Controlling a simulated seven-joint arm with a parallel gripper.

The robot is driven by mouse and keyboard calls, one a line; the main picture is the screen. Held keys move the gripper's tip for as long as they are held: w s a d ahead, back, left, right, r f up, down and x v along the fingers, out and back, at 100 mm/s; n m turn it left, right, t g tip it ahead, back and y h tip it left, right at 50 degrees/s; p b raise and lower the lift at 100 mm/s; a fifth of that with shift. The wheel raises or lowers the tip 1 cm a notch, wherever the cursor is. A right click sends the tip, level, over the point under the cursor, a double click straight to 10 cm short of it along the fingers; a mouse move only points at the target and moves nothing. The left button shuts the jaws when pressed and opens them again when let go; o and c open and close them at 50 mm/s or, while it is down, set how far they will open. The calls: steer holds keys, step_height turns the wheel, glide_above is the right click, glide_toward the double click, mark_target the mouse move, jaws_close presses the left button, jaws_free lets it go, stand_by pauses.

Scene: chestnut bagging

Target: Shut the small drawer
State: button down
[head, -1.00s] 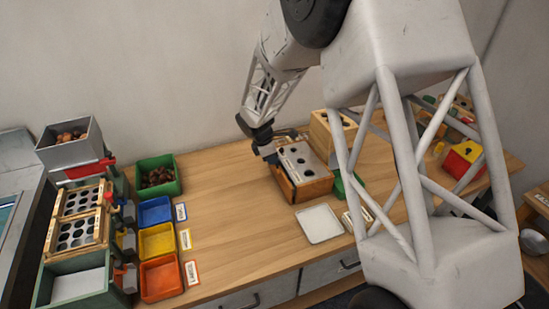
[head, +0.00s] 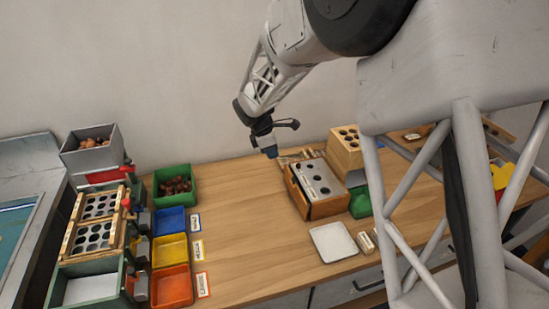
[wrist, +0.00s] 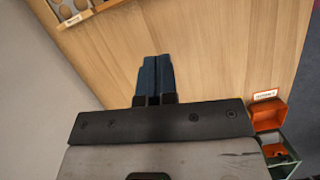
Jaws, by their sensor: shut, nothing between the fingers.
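My gripper (head: 270,152) is shut and empty, its dark blue fingers pointing down above the back of the bench, left of a wooden box (head: 324,209) with a grey holed top. In the wrist view the closed fingers (wrist: 154,75) are over bare wood. The holed top (head: 320,180) shows a row of dark holes. Part of a holed piece (wrist: 66,10) with a pale label shows at the wrist view's upper left. Bench drawer fronts (head: 345,290) with dark handles show below the front edge, partly cut off. I cannot tell which drawer is the small one or whether it stands open.
A taller holed wooden block (head: 345,152) and a green container (head: 361,203) stand right of the box. A white tray (head: 333,242) lies in front. Blue (head: 169,221), yellow (head: 169,250) and orange (head: 172,287) bins line the left. The middle bench is clear.

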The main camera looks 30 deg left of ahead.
steer(key=shift+r, duration=0.1)
stand_by(0.3)
steer(key=a+m, duration=0.1)
steer(key=w+a+m+g, duration=0.1)
steer(key=m, duration=0.1)
steer(key=shift+a+m, duration=0.3)
steer(key=shift+a, duration=0.05)
steer(key=shift+w, duration=0.1)
glide_above(291, 184)
steer(key=a, duration=0.2)
steer(key=shift+s+a+f+x, duration=0.15)
steer(key=shift+a+x, duration=0.2)
steer(key=shift+x, duration=1.3)
steer(key=shift+s+a+f+x, duration=0.15)
steer(key=shift+a+x, duration=0.25)
steer(key=shift+x, duration=1.3)
steer(key=shift+s+a+x, duration=0.15)
steer(key=shift+a+x, duration=0.2)
steer(key=shift+x, duration=1.3)
steer(key=shift+s, duration=0.15)
